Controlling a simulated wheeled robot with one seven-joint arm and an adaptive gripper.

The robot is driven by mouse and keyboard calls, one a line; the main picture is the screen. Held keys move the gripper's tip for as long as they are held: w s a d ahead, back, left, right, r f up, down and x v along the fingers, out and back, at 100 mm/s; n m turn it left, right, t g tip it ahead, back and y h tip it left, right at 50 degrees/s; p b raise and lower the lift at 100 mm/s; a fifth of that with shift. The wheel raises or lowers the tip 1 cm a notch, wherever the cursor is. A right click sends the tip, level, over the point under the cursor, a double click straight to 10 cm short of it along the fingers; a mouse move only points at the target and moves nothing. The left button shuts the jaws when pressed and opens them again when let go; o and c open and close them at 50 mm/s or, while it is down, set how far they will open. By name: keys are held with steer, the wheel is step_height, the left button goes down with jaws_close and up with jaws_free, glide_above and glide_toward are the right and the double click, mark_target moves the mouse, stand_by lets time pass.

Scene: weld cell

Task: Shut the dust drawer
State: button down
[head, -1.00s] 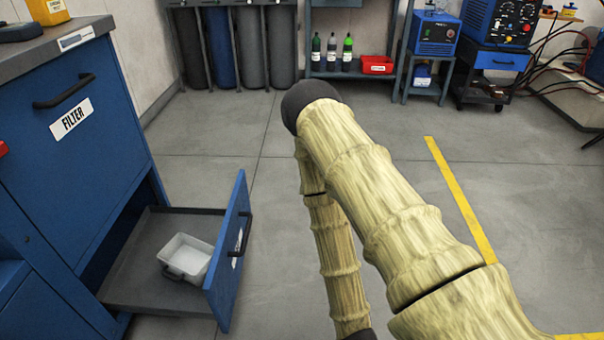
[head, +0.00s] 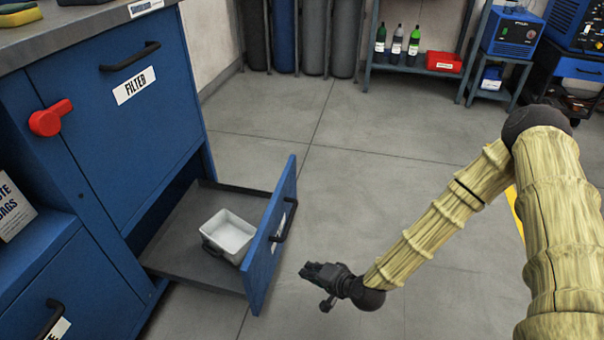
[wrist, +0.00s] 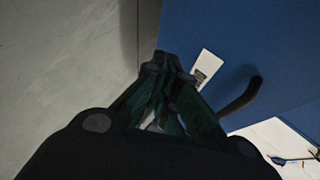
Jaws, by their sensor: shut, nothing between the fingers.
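The dust drawer (head: 262,262) is the blue-fronted, grey-lined drawer pulled out low on the blue cabinet. Its front bears a dark handle (head: 284,222) and a partly hidden white label. A white tray (head: 232,238) sits inside it. My gripper (head: 306,271) is to the right of the drawer front, low over the floor, with a gap between them in the head view. It is shut and empty. In the wrist view my gripper (wrist: 168,62) points toward the blue drawer front (wrist: 230,40), with the white label (wrist: 207,66) and dark handle (wrist: 240,97) beside the fingertips.
Above the drawer is a blue door (head: 120,105) marked FILTER, with a red knob (head: 50,118) to its left. Grey floor (head: 360,160) is clear right of the drawer. Bottles (head: 397,45) and a red bin (head: 444,62) stand on a back shelf.

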steer(key=w+d+r+m+t+b, duration=0.15)
steer(key=w+d+r+t, duration=0.25)
steer(key=w+r, duration=0.45)
steer(key=w+d+r+m+t, duration=0.3)
steer(key=w+d+r, duration=0.1)
steer(key=w+r, duration=0.4)
steer(key=b, duration=0.4)
glide_toward(293, 162)
steer(key=w+d+f, duration=0.1)
steer(key=w+d, duration=0.1)
steer(key=w, duration=0.2)
steer(key=shift+w+a+y+b, duration=0.2)
steer(key=shift+a+b, duration=0.3)
steer(key=shift+a, duration=0.4)
steer(key=shift+w+a+y+b, duration=0.1)
steer(key=shift+a+y+b, duration=0.1)
steer(key=shift+a+b, duration=0.5)
steer(key=shift+a, duration=0.25)
steer(key=shift+r, duration=0.1)
